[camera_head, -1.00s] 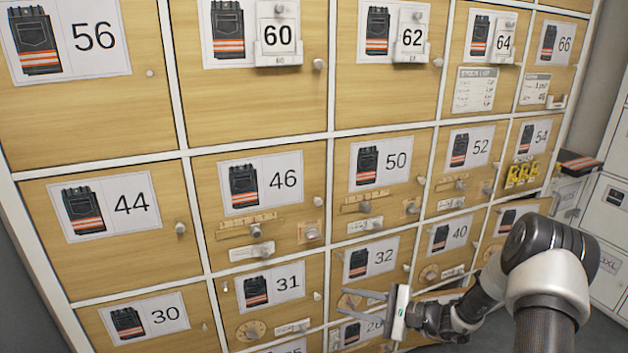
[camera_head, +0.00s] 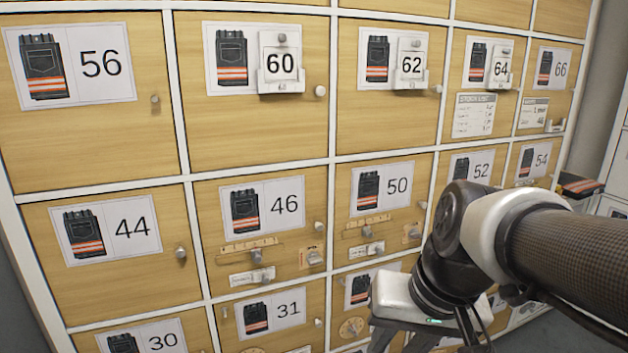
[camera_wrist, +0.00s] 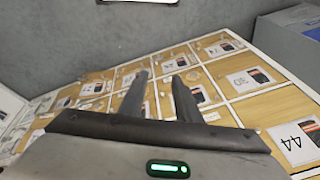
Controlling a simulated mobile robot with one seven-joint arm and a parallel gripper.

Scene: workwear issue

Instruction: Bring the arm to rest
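My gripper (camera_head: 394,340) is at the lower right of the head view, in front of the lower locker doors. Its fingers point down, and their tips are cut off by the frame's bottom edge. In the wrist view my gripper (camera_wrist: 162,82) shows two dark fingers spread apart with nothing between them. My arm is bent and comes in from the right. It hides several lower right doors.
A wall of wooden locker doors fills the head view, with door 60 (camera_head: 240,130) at upper middle and door 44 (camera_head: 120,275) at left. Small knobs and label holders stick out. A dark folded item (camera_head: 580,186) lies at far right. A grey box (camera_wrist: 290,45) shows in the wrist view.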

